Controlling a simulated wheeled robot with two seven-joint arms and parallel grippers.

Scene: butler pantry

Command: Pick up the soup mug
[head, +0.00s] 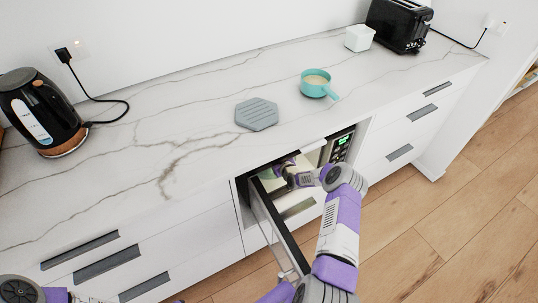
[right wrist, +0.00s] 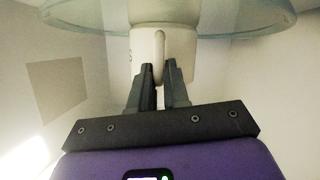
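In the right wrist view, a white mug (right wrist: 179,62) with a thin vertical handle shows at the top middle, beside a round glass plate (right wrist: 245,22). Part of a dark letter shows on its left side; I take it as the soup mug. My right gripper (right wrist: 160,66) has its dark fingers close together, with the handle between the tips. In the head view, my right gripper (head: 284,178) is inside the open microwave (head: 338,147) below the counter; the mug is not clear there. My left gripper is out of view.
The open microwave door (head: 270,222) stands to the left of my right forearm. On the counter are a teal handled cup (head: 315,86), a grey trivet (head: 256,114), a white container (head: 359,38), a black toaster (head: 398,25) and a black kettle (head: 40,110).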

